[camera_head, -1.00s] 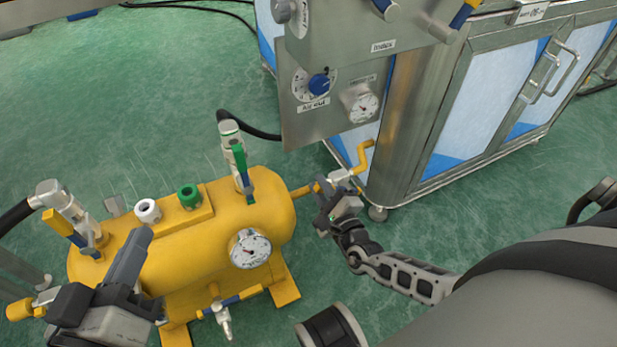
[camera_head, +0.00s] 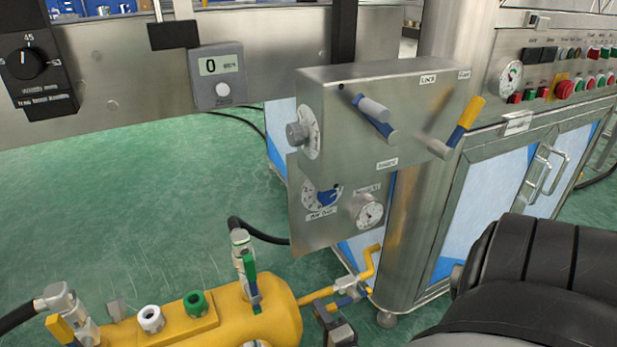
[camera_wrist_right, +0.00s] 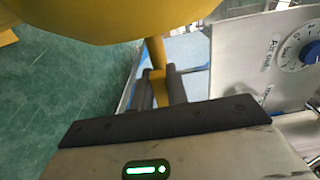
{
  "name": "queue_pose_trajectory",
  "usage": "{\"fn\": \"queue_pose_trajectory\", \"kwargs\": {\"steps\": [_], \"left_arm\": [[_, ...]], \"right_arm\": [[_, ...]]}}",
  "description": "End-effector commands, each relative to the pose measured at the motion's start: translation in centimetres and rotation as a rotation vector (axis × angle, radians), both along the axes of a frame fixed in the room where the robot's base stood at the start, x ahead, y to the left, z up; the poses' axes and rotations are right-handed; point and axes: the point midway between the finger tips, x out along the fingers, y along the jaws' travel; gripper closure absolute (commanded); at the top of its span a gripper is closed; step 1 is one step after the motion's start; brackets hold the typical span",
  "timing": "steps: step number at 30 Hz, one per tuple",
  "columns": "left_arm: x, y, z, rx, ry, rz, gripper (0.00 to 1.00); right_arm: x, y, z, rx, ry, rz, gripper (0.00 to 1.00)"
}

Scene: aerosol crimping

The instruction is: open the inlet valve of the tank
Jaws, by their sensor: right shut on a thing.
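The yellow tank (camera_head: 265,305) is at the bottom of the head view, its lower part cut off. In the right wrist view, the fingers (camera_wrist_right: 159,90) stand close on either side of a yellow part; the exact grip is hard to see. The tank's body (camera_wrist_right: 110,18) fills the top of that view. My left gripper is not in view.
On top of the tank are a green-handled valve (camera_head: 249,272), a yellow-handled valve (camera_head: 62,328), a white port (camera_head: 151,318) and a green port (camera_head: 195,303). A steel control panel (camera_head: 380,110) and cabinet (camera_head: 490,215) stand behind. Green floor (camera_head: 130,200) is free at left.

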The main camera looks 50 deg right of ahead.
Motion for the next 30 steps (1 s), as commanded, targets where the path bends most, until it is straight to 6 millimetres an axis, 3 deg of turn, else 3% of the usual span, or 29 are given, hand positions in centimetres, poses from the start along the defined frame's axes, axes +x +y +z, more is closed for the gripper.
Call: {"fn": "queue_pose_trajectory", "kwargs": {"steps": [13,14,15,16,30], "left_arm": [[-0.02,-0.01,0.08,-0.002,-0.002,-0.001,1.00],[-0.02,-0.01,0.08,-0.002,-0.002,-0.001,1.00],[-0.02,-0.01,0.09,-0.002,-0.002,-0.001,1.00],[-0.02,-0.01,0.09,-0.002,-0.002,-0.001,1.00],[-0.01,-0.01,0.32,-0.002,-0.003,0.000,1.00]], "right_arm": [[-0.30,-0.10,-0.30,-0.014,0.013,-0.003,1.00],[-0.30,-0.10,-0.31,-0.015,0.014,-0.003,0.76],[-0.31,-0.11,-0.32,-0.014,0.014,-0.003,0.65],[-0.30,-0.11,-0.31,-0.014,0.013,-0.003,0.63],[-0.51,0.35,-0.14,-0.011,0.008,-0.002,0.63]]}}
